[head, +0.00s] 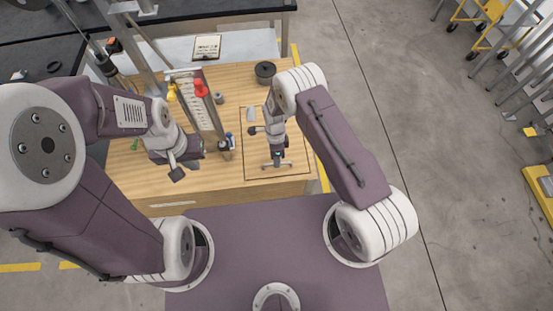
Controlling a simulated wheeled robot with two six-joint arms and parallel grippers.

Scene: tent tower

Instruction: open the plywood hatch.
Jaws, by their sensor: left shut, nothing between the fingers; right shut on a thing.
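The plywood hatch (256,160) is a panel with a dark outline in the right part of the plywood top. It looks flush with the top around it. A small grey bar handle (286,164) sits near its front edge. My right gripper (277,159) points down over the hatch, shut on the handle; its fingertips are small in view and partly hide the handle. My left gripper (176,173) is shut and empty above the left part of the plywood top (220,186), apart from the hatch.
A metal post with a red knob (201,88) and a yellow knob (172,92) stands left of the hatch, near my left gripper. A dark round weight (265,72) sits at the back. A white sheet with a card (207,46) lies behind. Open concrete floor is at right.

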